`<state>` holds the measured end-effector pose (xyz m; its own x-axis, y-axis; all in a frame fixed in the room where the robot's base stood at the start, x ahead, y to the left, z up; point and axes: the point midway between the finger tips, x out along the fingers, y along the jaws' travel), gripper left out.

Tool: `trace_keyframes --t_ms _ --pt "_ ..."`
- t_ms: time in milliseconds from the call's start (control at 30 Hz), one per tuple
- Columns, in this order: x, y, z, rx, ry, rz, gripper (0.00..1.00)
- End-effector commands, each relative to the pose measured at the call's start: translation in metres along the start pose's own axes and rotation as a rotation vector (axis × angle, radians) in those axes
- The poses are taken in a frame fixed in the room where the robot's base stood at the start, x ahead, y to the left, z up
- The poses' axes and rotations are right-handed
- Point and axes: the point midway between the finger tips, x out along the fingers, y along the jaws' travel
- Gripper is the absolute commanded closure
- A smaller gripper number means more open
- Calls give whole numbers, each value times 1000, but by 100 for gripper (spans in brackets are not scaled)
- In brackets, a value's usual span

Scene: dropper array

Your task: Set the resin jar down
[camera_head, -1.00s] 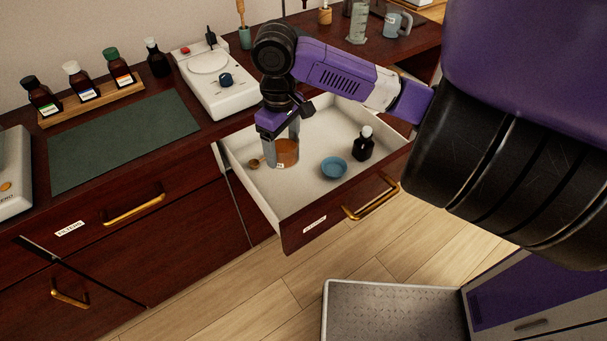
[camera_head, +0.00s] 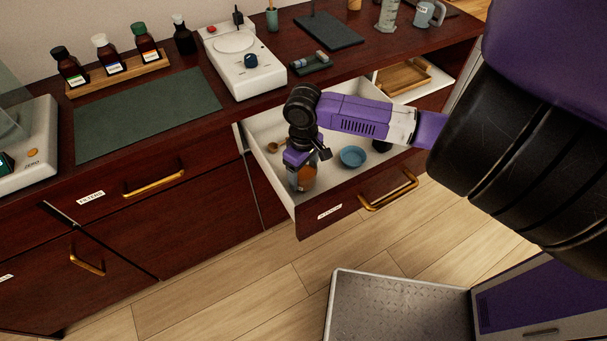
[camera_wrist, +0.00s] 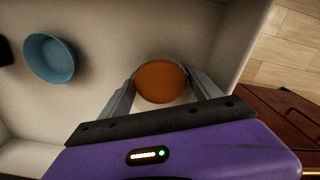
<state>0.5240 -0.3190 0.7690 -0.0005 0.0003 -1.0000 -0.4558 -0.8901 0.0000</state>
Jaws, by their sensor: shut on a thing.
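The resin jar (camera_head: 304,179) is a clear jar with amber-orange contents. In the wrist view its round orange top (camera_wrist: 161,82) sits between my two fingers. My gripper (camera_head: 302,165) is shut on it, pointing down inside the open drawer (camera_head: 335,207), near the drawer's front left corner. Whether the jar's base touches the drawer floor cannot be told, as the drawer's wall and my gripper hide parts of it.
A blue bowl (camera_head: 352,157) stands in the drawer to the right of the jar; it also shows in the wrist view (camera_wrist: 50,58). A dark bottle (camera_head: 382,146) is partly hidden behind my arm. A small brown item (camera_head: 272,147) lies at the back left. Pale drawer floor is bare between bowl and jar.

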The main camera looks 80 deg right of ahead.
Motion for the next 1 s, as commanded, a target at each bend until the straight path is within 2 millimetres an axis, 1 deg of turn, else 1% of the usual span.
trace_keyframes --t_ms 33,100,467,500,567,600,867,1000 --pt "7 0 0 0 0 -1 80" --pt "13 0 0 -1 -1 -1 80" --pt "17 0 0 -1 1 0 80" --pt "16 0 0 -1 1 0 22" --pt "16 0 0 -1 1 0 10" --pt "16 0 0 -1 1 0 6" --pt "16 0 0 -1 1 0 6" --pt "10 0 0 -1 1 0 6"
